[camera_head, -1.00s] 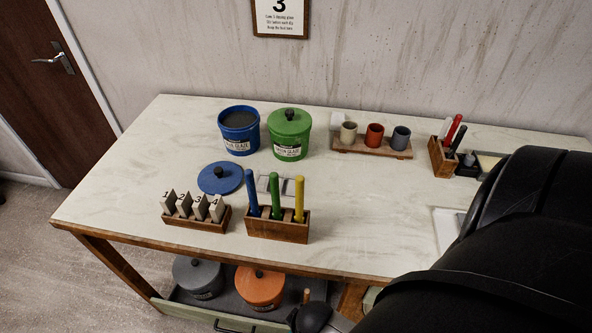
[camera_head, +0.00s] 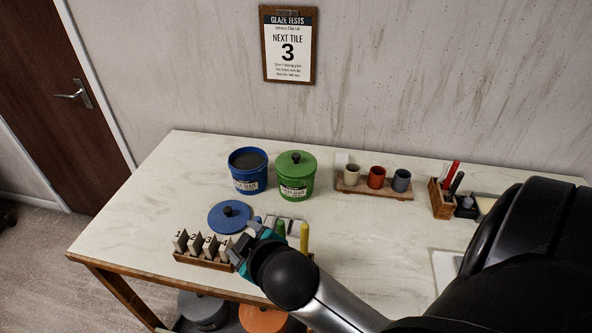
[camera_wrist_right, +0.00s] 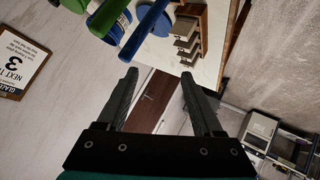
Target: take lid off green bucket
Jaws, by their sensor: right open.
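The green bucket (camera_head: 294,187) stands upright at the back of the table with its green lid (camera_head: 296,162) on top; the lid has a dark knob. The open blue bucket (camera_head: 248,176) is just left of it. My right gripper (camera_head: 243,248) is in front of the buckets, by the brush holder and tile rack, apart from the green bucket. In the right wrist view its two fingers (camera_wrist_right: 158,88) are spread with nothing between them. My left gripper is in neither view.
A blue lid (camera_head: 229,217) lies in front of the blue bucket. Numbered tiles (camera_head: 196,244) stand in a wooden rack. My arm partly hides the holder with a yellow handle (camera_head: 304,236). A tray of cups (camera_head: 375,187) is right of the green bucket. A sign (camera_head: 288,45) hangs above.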

